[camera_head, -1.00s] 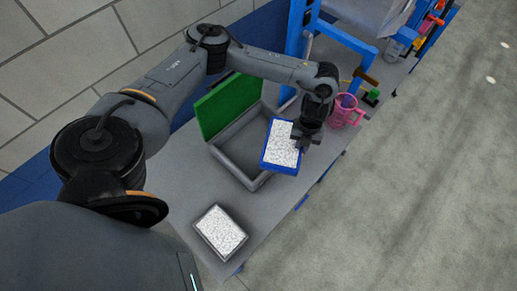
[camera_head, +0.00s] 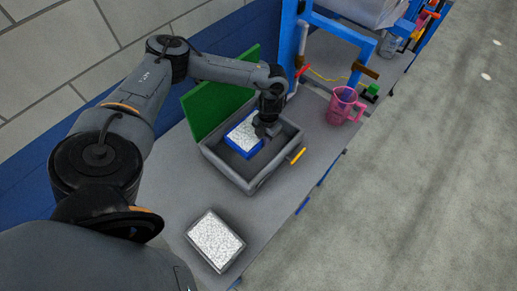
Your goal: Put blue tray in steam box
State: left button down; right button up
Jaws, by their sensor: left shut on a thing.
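The blue tray (camera_head: 242,134) with speckled white contents is inside the grey steam box (camera_head: 226,170), towards its back part. The steam box is open, its green lid (camera_head: 215,103) standing up at the back. My left gripper (camera_head: 266,132) is shut on the right side of the blue tray. I cannot tell whether the tray touches the box floor. My right gripper is not in view.
A grey tray (camera_head: 215,241) with speckled white contents lies on the table (camera_head: 281,203) in front of the box. A yellow handle (camera_head: 298,156) juts from the box's right side. A pink jug (camera_head: 343,106) and a blue frame (camera_head: 345,37) stand behind to the right.

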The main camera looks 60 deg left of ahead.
pick_arm(q)
notch_tip(320, 180, down, 8)
jog(key=shift+f, duration=0.2)
dwell(0.3)
jog(key=shift+f+b, duration=0.15)
jog(key=shift+b, duration=0.15)
jog(key=c, duration=1.1)
grip_release()
jog(key=shift+c, duration=0.2)
jog(key=shift+r, duration=0.35)
jog(key=r, duration=0.4)
jog(key=w+r, duration=0.1)
jog(key=r, duration=0.6)
jog(key=shift+w+a+r+p, duration=0.15)
jog(key=shift+w+r+p, duration=0.05)
jog(key=shift+r+p, duration=0.15)
